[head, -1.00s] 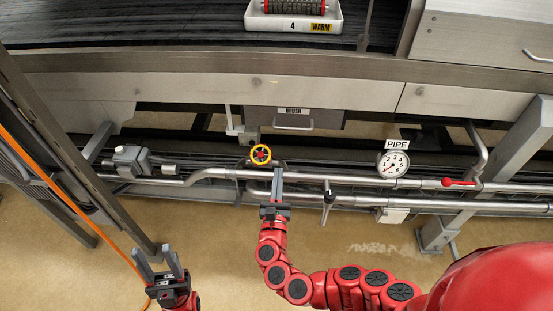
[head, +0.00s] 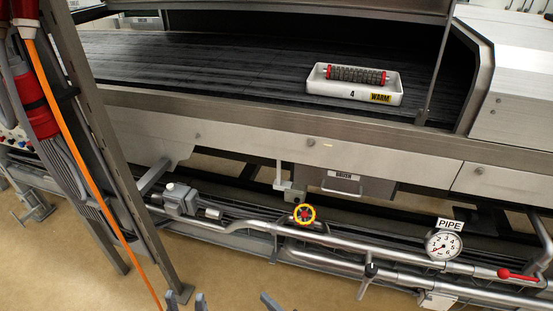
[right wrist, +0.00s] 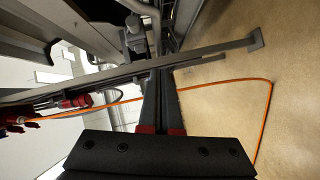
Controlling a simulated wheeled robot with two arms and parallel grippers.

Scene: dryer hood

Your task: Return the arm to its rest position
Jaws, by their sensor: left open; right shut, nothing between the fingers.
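My right gripper (head: 269,301) shows only as a grey fingertip at the bottom edge of the head view. It is below and apart from the pipes and the yellow-and-red valve wheel (head: 304,214). In the right wrist view, its dark fingers (right wrist: 160,88) are together with nothing seen between them. My left gripper (head: 186,301) shows only its two fingertips at the bottom edge, spread apart above the tan floor. The rest of both arms is hidden below the head view.
Steel pipes (head: 345,246) with a gauge (head: 443,245) and a red-handled valve (head: 516,276) run below the dryer. A grey post (head: 112,165) and an orange hose (head: 85,160) stand at left. A white tray (head: 340,92) with a roller sits on the dark belt. Floor (head: 235,275) is open.

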